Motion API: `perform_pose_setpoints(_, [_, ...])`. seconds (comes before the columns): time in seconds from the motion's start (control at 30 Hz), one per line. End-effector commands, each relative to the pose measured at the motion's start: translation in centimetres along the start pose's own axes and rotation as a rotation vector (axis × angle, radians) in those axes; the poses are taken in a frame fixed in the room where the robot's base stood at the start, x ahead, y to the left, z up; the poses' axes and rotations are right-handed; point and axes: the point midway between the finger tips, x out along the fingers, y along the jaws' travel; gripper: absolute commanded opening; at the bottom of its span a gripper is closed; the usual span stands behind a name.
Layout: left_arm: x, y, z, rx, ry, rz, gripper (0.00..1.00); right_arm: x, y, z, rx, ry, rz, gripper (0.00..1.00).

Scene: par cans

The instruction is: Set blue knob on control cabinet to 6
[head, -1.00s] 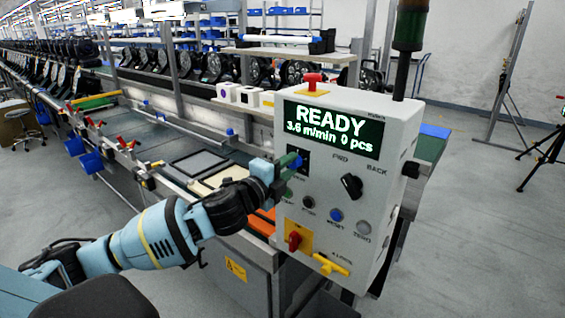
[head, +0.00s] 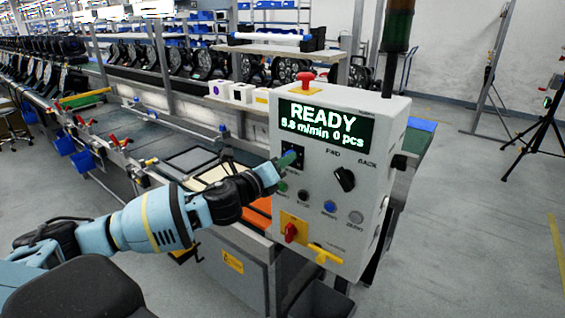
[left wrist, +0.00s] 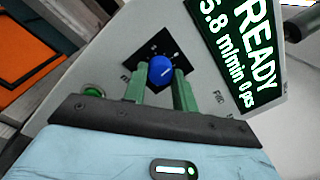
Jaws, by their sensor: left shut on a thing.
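The control cabinet (head: 375,188) is a light grey box whose display (head: 325,123) shows READY, 5.8 m/min and 0 pcs. The blue knob (left wrist: 160,70) sits on a black square dial plate (left wrist: 146,48) at the cabinet's upper left; a pale line marks its face. My left gripper (head: 290,158) is at this dial, and its green fingers hide the knob in the head view. In the left wrist view the left gripper (left wrist: 161,76) has one finger on each side of the knob and is shut on it. The dial's numbers are too small to read.
A black selector (head: 345,179), a blue button (head: 330,207), a red knob (head: 290,232) and a yellow handle (head: 327,256) are on the same panel. A red mushroom button (head: 305,78) tops the cabinet. A conveyor line runs behind; open floor lies at right.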

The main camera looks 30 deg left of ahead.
Motion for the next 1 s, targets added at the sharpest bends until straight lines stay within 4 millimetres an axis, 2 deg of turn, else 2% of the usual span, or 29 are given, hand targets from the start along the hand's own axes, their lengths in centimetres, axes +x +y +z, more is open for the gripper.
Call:
perform_pose_setpoints(0.3, [0.03,-0.08,0.18,0.085,0.001,-0.002,0.05,-0.01,0.01,-0.10,0.000,0.002,0.000,0.58])
perform_pose_setpoints(0.73, [0.03,-0.07,0.17,0.092,0.002,-0.002,0.05,-0.02,-0.01,-0.12,0.000,0.002,0.000,0.58])
perform_pose_setpoints(0.77, [0.03,-0.07,0.17,0.092,0.002,-0.002,0.29,-0.02,-0.02,-0.12,0.000,0.002,0.000,0.58])
perform_pose_setpoints(0.9, [0.02,-0.05,0.14,0.091,0.003,-0.002,0.47,-0.02,-0.03,-0.12,0.000,0.002,-0.001,0.58])
perform_pose_setpoints(1.0, [0.02,-0.04,0.10,0.091,0.003,-0.001,0.49,-0.02,-0.03,-0.11,0.000,0.002,-0.001,0.58])
